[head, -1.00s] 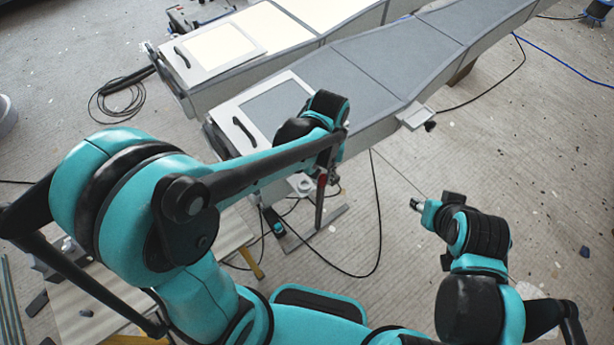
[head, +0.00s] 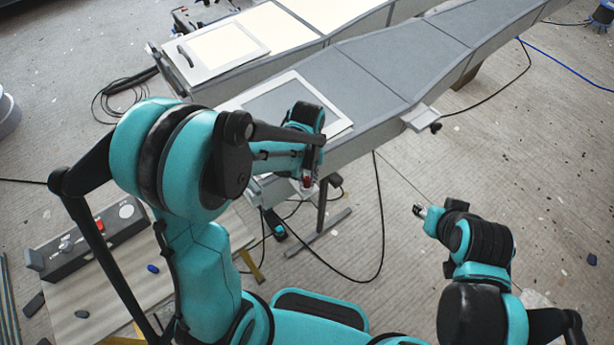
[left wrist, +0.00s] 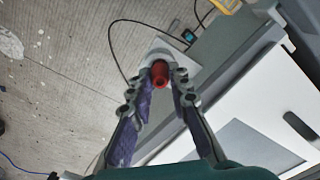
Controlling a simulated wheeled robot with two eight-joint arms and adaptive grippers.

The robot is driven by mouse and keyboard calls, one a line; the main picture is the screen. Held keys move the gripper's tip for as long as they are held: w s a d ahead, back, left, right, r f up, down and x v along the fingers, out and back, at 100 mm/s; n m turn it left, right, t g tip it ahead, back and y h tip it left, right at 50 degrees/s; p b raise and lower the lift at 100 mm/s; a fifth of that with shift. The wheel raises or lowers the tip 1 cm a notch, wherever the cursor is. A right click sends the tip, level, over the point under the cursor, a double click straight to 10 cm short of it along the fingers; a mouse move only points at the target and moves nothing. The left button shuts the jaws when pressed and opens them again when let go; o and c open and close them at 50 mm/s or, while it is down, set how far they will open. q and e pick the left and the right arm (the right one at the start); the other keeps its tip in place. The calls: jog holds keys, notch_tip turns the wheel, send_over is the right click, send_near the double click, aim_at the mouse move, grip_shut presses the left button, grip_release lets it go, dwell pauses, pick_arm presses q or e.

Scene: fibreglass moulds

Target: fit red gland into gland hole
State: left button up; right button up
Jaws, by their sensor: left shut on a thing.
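The red gland (left wrist: 160,73) is pinched between the fingertips of my left gripper (left wrist: 161,78) in the left wrist view. In the head view a bit of the red gland (head: 308,181) shows below my left wrist, at the near end of the grey mould (head: 385,70). A pale grey plate (left wrist: 165,47) lies just beyond the gland in the left wrist view. I cannot make out the gland hole; the gland and fingers cover part of that plate. My right gripper (head: 419,211) is over open floor, apart from the mould, too small to read.
A second, cream-topped mould (head: 275,35) lies behind. Black cables (head: 377,230) and a stand foot (head: 318,233) are below the mould's end.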

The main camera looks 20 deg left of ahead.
aim_at(307, 179)
pick_arm(q)
jog(key=shift+f, duration=0.15)
jog(key=o, duration=0.9)
jog(key=shift+c, duration=0.2)
jog(key=shift+r, duration=0.2)
notch_tip(307, 179, up, 11)
jog(key=p, duration=0.3)
jog(key=s+a+r+t, duration=0.2)
jog(key=s+r+t, duration=0.1)
jog(key=s, duration=0.2)
jog(key=s+a+r+m+t, duration=0.1)
jog(key=s+a+r+t, duration=0.1)
jog(key=s+r+t, duration=0.1)
jog(key=shift+s+a+r+t, duration=0.3)
jog(key=shift+s+t, duration=0.3)
jog(key=shift+s, duration=0.45)
